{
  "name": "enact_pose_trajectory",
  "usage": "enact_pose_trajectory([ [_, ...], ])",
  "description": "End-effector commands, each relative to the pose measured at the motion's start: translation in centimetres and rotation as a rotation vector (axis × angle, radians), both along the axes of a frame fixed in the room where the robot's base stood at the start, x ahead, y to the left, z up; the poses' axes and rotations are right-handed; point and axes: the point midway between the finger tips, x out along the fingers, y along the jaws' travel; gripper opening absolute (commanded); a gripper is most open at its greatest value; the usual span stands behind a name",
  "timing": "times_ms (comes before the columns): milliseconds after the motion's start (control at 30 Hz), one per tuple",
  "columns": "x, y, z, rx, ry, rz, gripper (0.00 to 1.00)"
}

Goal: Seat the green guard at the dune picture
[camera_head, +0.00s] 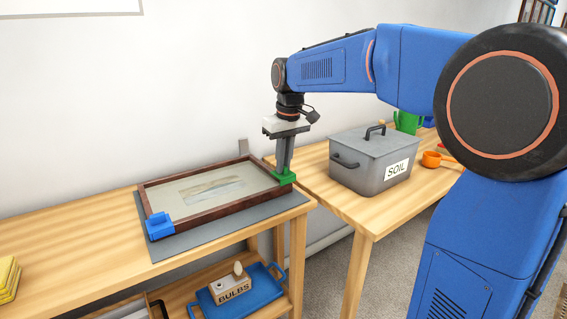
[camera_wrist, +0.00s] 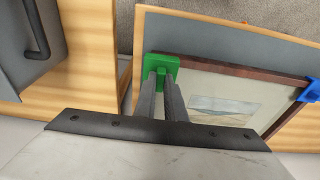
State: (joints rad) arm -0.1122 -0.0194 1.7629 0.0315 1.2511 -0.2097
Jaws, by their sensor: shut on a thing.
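The dune picture (camera_head: 213,188) lies flat in a dark wooden frame on a grey mat on the left table. It also shows in the wrist view (camera_wrist: 222,103). My gripper (camera_head: 284,170) points down at the frame's right corner and is shut on the green guard (camera_head: 286,178). In the wrist view the green guard (camera_wrist: 160,68) is between my fingertips at the frame's corner. I cannot tell whether it is fully pressed onto the corner. A blue guard (camera_head: 159,226) sits on the near left corner of the frame.
A grey soil bin (camera_head: 368,163) with a black-handled lid stands on the right table, beside an orange scoop (camera_head: 432,159) and a green can (camera_head: 407,122). A blue tray (camera_head: 265,286) with a bulbs box is on the shelf below. Yellow blocks (camera_head: 8,279) lie at the far left.

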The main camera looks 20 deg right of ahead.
Motion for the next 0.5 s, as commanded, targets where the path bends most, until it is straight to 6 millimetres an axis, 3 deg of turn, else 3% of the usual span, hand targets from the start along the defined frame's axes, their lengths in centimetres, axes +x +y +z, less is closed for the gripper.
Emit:
enact_pose_trajectory([
  [500, -0.02, -0.01, -0.92, 0.000, 0.001, 0.000, 0.00],
])
